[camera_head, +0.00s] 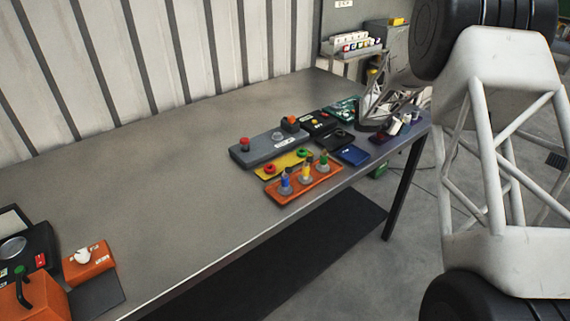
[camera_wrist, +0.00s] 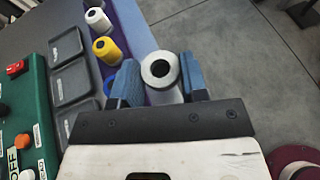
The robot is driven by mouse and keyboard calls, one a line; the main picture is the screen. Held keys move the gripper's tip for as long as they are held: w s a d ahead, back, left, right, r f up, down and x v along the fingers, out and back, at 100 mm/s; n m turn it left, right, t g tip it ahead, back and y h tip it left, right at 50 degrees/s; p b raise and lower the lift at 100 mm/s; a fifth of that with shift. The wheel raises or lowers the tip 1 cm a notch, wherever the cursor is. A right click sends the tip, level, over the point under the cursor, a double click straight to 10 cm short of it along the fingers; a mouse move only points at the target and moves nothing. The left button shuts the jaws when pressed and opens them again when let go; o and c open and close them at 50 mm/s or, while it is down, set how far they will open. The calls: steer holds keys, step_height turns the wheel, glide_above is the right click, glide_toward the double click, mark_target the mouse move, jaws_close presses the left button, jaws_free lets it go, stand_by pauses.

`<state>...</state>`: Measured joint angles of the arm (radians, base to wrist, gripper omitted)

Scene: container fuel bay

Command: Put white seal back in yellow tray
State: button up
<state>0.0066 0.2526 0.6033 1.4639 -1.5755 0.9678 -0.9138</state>
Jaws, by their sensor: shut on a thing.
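My gripper (camera_wrist: 161,78) has its two blue fingers closed on a white round piece (camera_wrist: 160,68) with a dark hole in its top. Whether this is the white seal alone or a taller white part I cannot tell. It is over or beside a purple tray (camera_wrist: 127,18), at the bench's right end in the head view. The yellow tray (camera_head: 266,173) lies left of there, holding a red ring (camera_head: 270,168) and a green ring (camera_head: 302,153). No white ring shows in it.
An orange tray (camera_head: 315,190) with several coloured-top pieces is in front of the yellow tray. A grey button box (camera_head: 262,148) is behind it. White (camera_wrist: 97,20) and yellow (camera_wrist: 107,50) spools stand left of my gripper. The bench's left middle is clear.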

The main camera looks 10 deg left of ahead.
steer(key=s+a+r+n+t+y, duration=0.1)
steer(key=a+r, duration=0.1)
steer(key=a, duration=0.5)
steer(key=s+a+r+n+t+y, duration=0.1)
steer(key=a+r+n+t, duration=0.15)
steer(key=a, duration=0.45)
step_height(320, 180, up, 3)
steer(key=n+t+y, duration=0.3)
steer(key=n+y, duration=0.2)
glide_above(283, 165)
steer(key=shift+s+m, duration=0.1)
steer(key=shift+m, duration=0.15)
steer(key=shift+f, duration=3.1)
steer(key=shift+f, duration=1.9)
steer(key=shift+f, duration=0.6)
